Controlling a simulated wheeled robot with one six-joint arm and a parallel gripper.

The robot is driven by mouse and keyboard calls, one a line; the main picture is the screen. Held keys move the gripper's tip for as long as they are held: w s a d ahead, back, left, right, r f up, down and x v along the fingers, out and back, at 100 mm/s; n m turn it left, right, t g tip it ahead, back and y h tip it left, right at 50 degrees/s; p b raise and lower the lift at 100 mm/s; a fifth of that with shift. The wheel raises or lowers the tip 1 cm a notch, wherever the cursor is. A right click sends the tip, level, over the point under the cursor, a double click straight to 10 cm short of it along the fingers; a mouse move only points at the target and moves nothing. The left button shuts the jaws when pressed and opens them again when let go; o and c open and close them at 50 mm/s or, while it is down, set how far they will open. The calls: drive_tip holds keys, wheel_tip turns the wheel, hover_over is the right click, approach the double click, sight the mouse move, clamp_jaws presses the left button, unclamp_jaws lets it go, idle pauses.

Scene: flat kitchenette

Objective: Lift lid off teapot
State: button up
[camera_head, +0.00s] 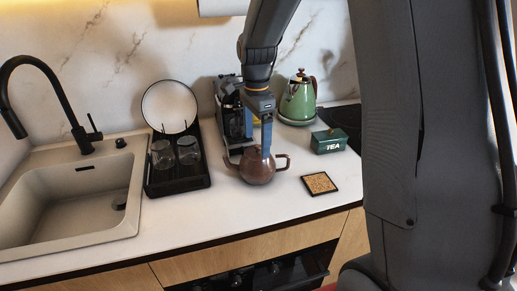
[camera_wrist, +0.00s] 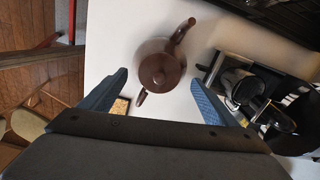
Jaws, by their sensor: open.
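A brown teapot (camera_head: 256,172) stands on the white counter, spout to the left and handle to the right in the head view. In the wrist view the teapot (camera_wrist: 145,52) shows from above, with its lid (camera_wrist: 160,72) and round knob seated on top. My gripper (camera_head: 258,144) points down over the teapot; its blue fingers overlap the lid area in the head view and hide the lid there. In the wrist view my gripper (camera_wrist: 157,85) is open, a finger on each side of the lid, with nothing between them held. Whether the fingers touch the teapot cannot be told.
A cork coaster (camera_head: 319,183) and green tea box (camera_head: 328,141) lie to the right, with a green kettle (camera_head: 298,99) behind. A coffee machine (camera_head: 233,113) stands close behind the teapot. A black dish rack (camera_head: 178,175) with glasses is left. The front counter is clear.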

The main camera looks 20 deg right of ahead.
sight(257, 150)
drive_tip(key=shift+d+f, duration=0.1)
drive_tip(key=shift+f, duration=1.1)
drive_tip(key=c, duration=1.1)
